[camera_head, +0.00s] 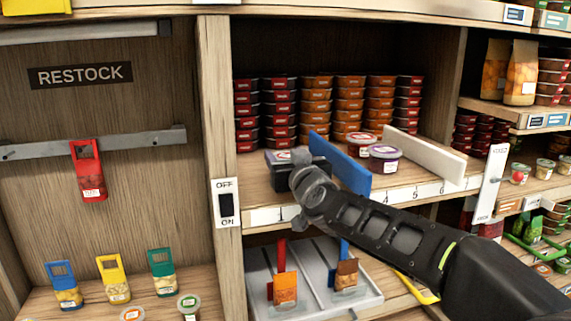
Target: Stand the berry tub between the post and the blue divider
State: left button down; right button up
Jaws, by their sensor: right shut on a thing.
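My right gripper (285,167) reaches in from the lower right, over the front part of the shelf. It is shut on a small pale-lidded tub (276,156), mostly hidden by the dark fingers; I take it for the berry tub. The tub is between the wooden post (219,110) on the left and the blue divider (340,163) on the right. Whether its base touches the shelf is hidden. My left gripper is not in view.
Right of the blue divider stand a purple-lidded tub (384,158) and a red-lidded tub (360,143), then a white divider (425,158). Stacked tubs (280,112) fill the back. A switch plate (226,202) is on the post. A grey tray (372,300) lies below.

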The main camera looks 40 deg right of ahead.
jog(key=shift+f, duration=0.1)
jog(key=o, duration=1.4)
jog(key=shift+r, duration=0.25)
jog(key=shift+s+f, duration=0.1)
jog(key=shift+s, duration=0.25)
jog(key=v, duration=1.1)
jog(key=shift+a, duration=0.2)
